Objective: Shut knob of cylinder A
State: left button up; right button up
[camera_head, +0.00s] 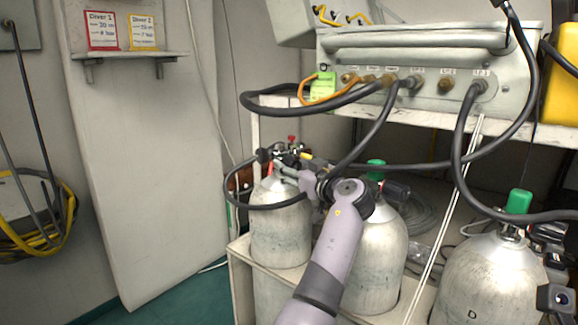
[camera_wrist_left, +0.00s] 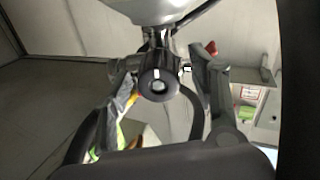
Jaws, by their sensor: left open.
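The leftmost grey cylinder (camera_head: 280,235) stands in the rack; I take it for cylinder A, though no letter shows on it. Its valve top is largely hidden behind my left gripper (camera_head: 290,170) in the head view. In the left wrist view a round black knob (camera_wrist_left: 158,84) with a white mark and a pale centre faces the camera. My left gripper (camera_wrist_left: 160,75) is open, one finger on each side of the knob. I cannot tell whether either finger touches it.
A middle cylinder (camera_head: 375,265) with a green cap and a right cylinder marked D (camera_head: 490,285) stand alongside. Black hoses (camera_head: 375,130) loop down from the grey air panel (camera_head: 430,75) close around the gripper. A red part (camera_wrist_left: 211,48) shows near the right finger.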

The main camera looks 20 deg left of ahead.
pick_arm(q)
jog(key=shift+c, duration=0.9)
jog(key=c, duration=1)
jog(key=shift+r, duration=0.1)
